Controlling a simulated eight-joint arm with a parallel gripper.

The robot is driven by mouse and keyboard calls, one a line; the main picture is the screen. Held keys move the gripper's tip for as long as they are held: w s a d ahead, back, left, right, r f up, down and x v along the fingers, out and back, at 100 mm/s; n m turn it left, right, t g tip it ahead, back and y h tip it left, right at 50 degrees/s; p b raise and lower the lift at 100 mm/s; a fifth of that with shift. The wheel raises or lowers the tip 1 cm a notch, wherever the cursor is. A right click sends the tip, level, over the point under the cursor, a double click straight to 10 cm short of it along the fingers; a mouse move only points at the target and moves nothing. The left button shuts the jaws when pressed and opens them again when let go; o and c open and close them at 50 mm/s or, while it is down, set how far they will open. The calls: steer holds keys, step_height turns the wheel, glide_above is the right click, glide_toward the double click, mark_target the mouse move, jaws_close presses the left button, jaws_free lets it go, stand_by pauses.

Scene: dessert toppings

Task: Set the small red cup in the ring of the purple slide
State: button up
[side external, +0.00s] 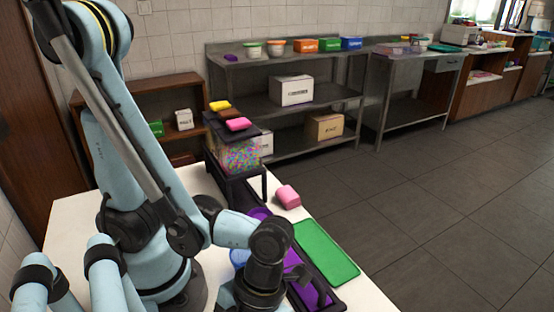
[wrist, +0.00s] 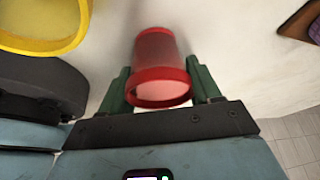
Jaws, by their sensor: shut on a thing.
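In the wrist view, the small red cup (wrist: 160,48) is between the two green fingers of my gripper (wrist: 161,88), which is shut on it. The cup's rim faces the camera, and a pale pinkish inside shows. In the side view, the gripper's fingers and the red cup are hidden behind my wrist. Purple parts (side external: 260,213) show in and beside a long dark tray (side external: 321,283) near my wrist. They may belong to the purple slide, but its ring cannot be made out.
A yellow round cup or bowl (wrist: 40,22) is at the wrist view's upper left.

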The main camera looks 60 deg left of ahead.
steer(key=shift+c, duration=0.9)
steer(key=shift+r, duration=0.2)
steer(key=shift+r, duration=4.5)
steer(key=w+a+r+n+t+h, duration=0.1)
steer(key=w+a+n+t, duration=0.2)
steer(key=w+n, duration=0.35)
steer(key=w+a+n+t+h, duration=0.2)
steer(key=w+a+n, duration=0.1)
steer(key=n, duration=0.7)
steer(key=n+t+y, duration=0.3)
steer(key=n+y, duration=0.2)
steer(key=n, duration=1)
glide_above(270, 215)
steer(key=s, duration=0.2)
step_height(270, 215, down, 5)
steer(key=shift+r, duration=0.15)
steer(key=shift+f, duration=2.05)
steer(key=shift+f, duration=0.1)
